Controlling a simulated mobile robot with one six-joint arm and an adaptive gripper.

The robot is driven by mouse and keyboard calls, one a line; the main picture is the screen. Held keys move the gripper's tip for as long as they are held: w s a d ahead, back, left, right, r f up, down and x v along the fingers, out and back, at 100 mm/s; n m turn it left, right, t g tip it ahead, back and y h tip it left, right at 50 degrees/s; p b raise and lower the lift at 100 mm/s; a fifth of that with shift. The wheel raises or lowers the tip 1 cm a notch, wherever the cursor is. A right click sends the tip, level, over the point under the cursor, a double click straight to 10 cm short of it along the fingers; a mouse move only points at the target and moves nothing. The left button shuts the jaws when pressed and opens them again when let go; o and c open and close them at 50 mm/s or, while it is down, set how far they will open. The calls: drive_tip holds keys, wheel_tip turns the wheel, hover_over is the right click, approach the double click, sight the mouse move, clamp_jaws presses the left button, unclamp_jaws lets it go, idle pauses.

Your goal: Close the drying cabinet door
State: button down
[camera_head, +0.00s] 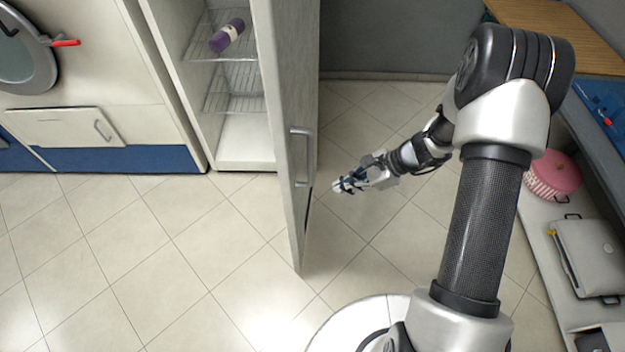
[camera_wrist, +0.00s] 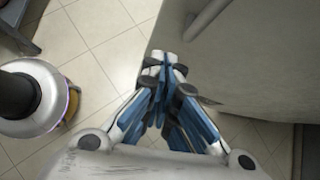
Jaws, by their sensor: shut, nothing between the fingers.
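The drying cabinet door (camera_head: 287,130) stands wide open, swung out from the right side of the drying cabinet (camera_head: 245,142). Its vertical handle (camera_head: 301,158) is on the face turned to the right. The cabinet's inside shows wire shelves, with a purple rolled item (camera_head: 227,35) on the upper one. My gripper (camera_head: 338,187) is to the right of the door, on its handle side, apart from it in the head view. In the wrist view my gripper (camera_wrist: 165,62) is shut and empty. The door (camera_wrist: 255,60) fills the upper right there, with part of its handle (camera_wrist: 207,20) at the top.
A washing machine with a round door (camera_head: 25,60) stands at the left. At the right are a low shelf with a pink round box (camera_head: 553,175) and a grey case (camera_head: 592,255). The tiled floor (camera_head: 180,260) before the cabinet is clear.

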wheel_tip(320, 180, down, 3)
drive_tip(key=m, duration=0.2)
drive_tip(key=b, duration=0.2)
approach(295, 204)
wheel_tip(295, 204, down, 4)
drive_tip(key=d, duration=0.1)
drive_tip(key=shift+w+a+r+b, duration=0.15)
drive_tip(key=shift+a+b, duration=0.45)
drive_tip(key=shift+a, duration=1.3)
drive_tip(key=shift+a, duration=0.1)
